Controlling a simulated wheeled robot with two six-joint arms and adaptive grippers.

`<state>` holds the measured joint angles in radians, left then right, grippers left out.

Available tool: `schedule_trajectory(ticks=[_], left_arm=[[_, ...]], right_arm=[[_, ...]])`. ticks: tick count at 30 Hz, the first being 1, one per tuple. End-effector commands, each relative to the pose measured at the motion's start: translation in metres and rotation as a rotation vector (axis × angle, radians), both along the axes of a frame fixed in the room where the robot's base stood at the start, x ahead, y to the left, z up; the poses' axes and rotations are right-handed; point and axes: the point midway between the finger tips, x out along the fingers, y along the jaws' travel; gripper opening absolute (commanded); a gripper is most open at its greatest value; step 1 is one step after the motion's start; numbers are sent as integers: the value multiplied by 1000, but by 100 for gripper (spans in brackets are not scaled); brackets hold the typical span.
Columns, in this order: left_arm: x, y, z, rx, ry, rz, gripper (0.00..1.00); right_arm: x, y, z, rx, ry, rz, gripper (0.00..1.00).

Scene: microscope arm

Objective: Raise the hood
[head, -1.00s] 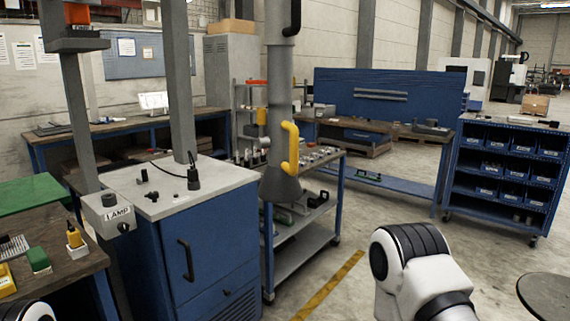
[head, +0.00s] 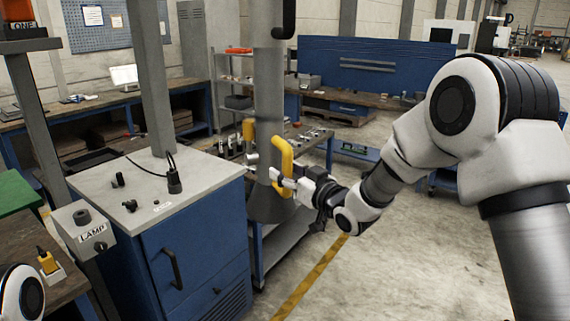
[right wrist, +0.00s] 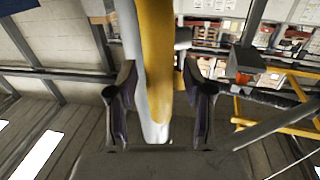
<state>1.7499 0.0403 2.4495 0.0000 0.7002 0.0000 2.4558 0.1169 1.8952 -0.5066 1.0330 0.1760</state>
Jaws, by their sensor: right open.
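The hood (head: 268,207) is a grey flared cone at the bottom of a vertical grey pipe (head: 268,100), beside the blue cabinet. A yellow handle (head: 284,152) bows out from its right side. My right gripper (head: 284,183) is at the lower part of this handle, reaching in from the right. In the right wrist view the yellow handle (right wrist: 156,60) passes between the two spread fingers of the gripper (right wrist: 162,95), which are open and not closed on it. Whether a finger touches the handle, I cannot tell. My left gripper is out of view.
The blue cabinet (head: 195,255) with a pale top stands just left of the hood. A shelved cart (head: 290,230) stands behind the hood. A lamp switch box (head: 85,230) is at the lower left. The floor (head: 390,270) at front right is clear.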

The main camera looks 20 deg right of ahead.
Motion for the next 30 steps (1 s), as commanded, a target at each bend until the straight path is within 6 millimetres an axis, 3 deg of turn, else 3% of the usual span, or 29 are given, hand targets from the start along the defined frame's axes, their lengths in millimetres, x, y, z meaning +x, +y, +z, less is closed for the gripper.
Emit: schedule_trajectory(ticks=[9,10,12,14,23,30], left_arm=[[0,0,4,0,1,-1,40],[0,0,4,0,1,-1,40],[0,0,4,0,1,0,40],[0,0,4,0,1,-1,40],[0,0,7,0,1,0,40],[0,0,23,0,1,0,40]], right_arm=[[9,3,0,2,1,0,51],[9,3,-1,2,1,0,44],[9,3,-1,2,1,-1,19],[9,3,-1,2,1,-1,0],[9,3,6,2,-2,0,0],[9,3,47,1,-5,-1,0]])
